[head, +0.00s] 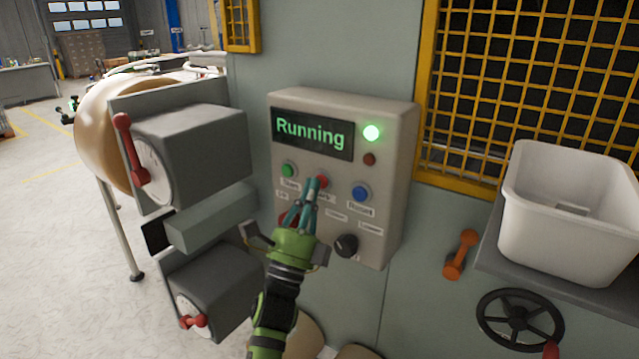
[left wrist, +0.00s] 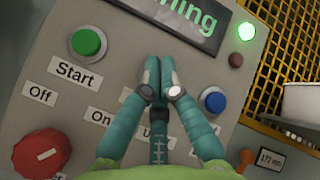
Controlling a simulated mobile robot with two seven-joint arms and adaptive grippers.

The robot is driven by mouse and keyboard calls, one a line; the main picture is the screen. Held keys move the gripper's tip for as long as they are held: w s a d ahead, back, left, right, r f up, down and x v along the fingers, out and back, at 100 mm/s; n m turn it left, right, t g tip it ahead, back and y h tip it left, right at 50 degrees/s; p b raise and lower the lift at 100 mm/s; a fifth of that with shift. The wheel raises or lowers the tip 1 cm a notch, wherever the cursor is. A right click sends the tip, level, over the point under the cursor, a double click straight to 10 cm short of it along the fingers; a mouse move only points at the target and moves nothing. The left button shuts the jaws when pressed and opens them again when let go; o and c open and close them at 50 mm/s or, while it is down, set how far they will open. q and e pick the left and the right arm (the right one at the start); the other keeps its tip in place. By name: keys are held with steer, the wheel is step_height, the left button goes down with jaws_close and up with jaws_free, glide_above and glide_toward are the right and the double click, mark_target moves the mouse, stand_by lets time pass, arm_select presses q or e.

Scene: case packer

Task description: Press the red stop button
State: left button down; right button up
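The grey control panel (head: 396,180) has a display (head: 313,133) reading "Running" and a lit green lamp (head: 371,132). A small red button (head: 323,181) sits between the green Start button (head: 289,169) and the blue Reset button (head: 361,192). My left gripper (head: 314,184) has its fingers together and empty, their tips right in front of the red button. In the left wrist view the fingers (left wrist: 158,78) cover the middle button and part of its label. I cannot tell whether they touch it. My right gripper is not in view.
Lower on the panel are a red rotary knob (left wrist: 42,153), partly behind my gripper in the head view, and a black knob (head: 346,245). Grey boxes with red handles (head: 131,150) stand left. A white bin (head: 570,212) and handwheel (head: 520,318) are right.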

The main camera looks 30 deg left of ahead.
arm_select(q)
steer(key=shift+w, duration=0.15)
steer(key=shift+s, duration=0.2)
stand_by(0.3)
steer(key=shift+s, duration=0.65)
steer(key=s, duration=0.5)
steer(key=shift+a+p, duration=0.25)
steer(key=shift+p, duration=0.15)
stand_by(0.5)
